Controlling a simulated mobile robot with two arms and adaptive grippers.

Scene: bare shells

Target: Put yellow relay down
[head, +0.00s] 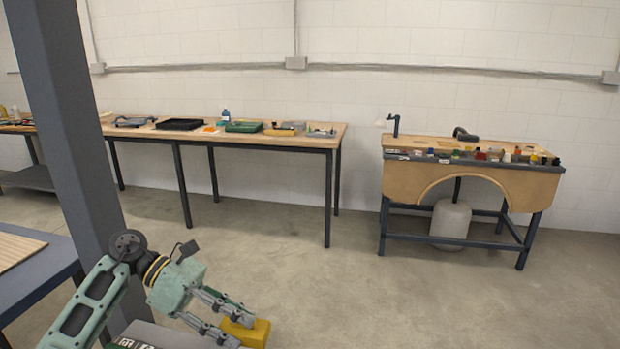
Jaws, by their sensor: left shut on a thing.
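The yellow relay (252,332) is a small yellow block at the bottom of the head view, left of the middle. My left gripper (236,330) comes in from the lower left and is shut on it. The fingers cover part of its left side. The lower edge of the picture is close below the relay, and I cannot tell what lies directly under it. My right gripper is not in view.
A long wooden-topped table (335,132) with trays and small items stands along the back wall. A workbench (400,180) with several small parts stands at the right. A blue-edged table (40,285) is at the left. Open concrete floor (400,290) lies between.

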